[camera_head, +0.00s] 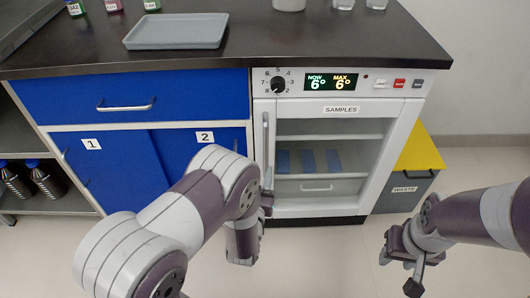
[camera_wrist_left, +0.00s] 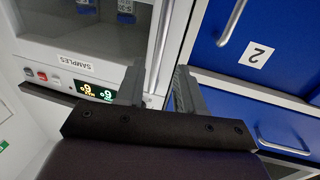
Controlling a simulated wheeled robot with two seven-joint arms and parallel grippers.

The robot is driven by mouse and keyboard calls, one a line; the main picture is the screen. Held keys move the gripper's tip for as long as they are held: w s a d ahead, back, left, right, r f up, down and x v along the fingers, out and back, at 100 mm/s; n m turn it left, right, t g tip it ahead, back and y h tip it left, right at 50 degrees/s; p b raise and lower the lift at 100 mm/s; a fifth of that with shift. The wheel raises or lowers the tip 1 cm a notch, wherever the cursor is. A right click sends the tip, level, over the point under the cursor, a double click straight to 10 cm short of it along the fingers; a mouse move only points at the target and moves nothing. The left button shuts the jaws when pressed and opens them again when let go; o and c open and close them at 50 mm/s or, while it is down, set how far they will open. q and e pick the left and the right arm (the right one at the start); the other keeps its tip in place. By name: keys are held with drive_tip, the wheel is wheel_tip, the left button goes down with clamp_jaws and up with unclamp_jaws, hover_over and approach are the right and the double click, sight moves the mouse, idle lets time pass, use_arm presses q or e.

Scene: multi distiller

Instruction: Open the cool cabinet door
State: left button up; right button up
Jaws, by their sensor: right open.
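The cool cabinet (camera_head: 340,112) is white, with a glass door (camera_head: 335,130) labelled SAMPLES that looks closed. Its vertical handle (camera_head: 265,140) is on the door's left edge and also shows in the left wrist view (camera_wrist_left: 162,40). My left gripper (camera_wrist_left: 158,72) is open, with its two fingers apart and the handle appearing between them; contact cannot be told. In the head view my left wrist mostly hides this gripper, near the handle's lower end. My right gripper (camera_head: 398,272) is open and empty, low in front of the floor to the right of the cabinet.
Blue cupboards with a drawer (camera_head: 130,97) and door 2 (camera_head: 205,152) adjoin the cabinet on the left. A yellow-lidded waste bin (camera_head: 405,188) stands on its right. The dark worktop (camera_head: 300,45) above carries a grey tray (camera_head: 178,32). Floor in front is clear.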

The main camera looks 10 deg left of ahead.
sight(265, 153)
use_arm(q)
drive_tip(key=w, duration=0.3)
drive_tip(key=w+b, duration=0.1)
drive_tip(key=w, duration=0.1)
drive_tip(key=w+b, duration=0.1)
drive_tip(key=w, duration=0.2)
drive_tip(key=shift+w+a+f, duration=0.15)
drive_tip(key=shift+w+a, duration=0.2)
drive_tip(key=shift+w, duration=0.25)
clamp_jaws()
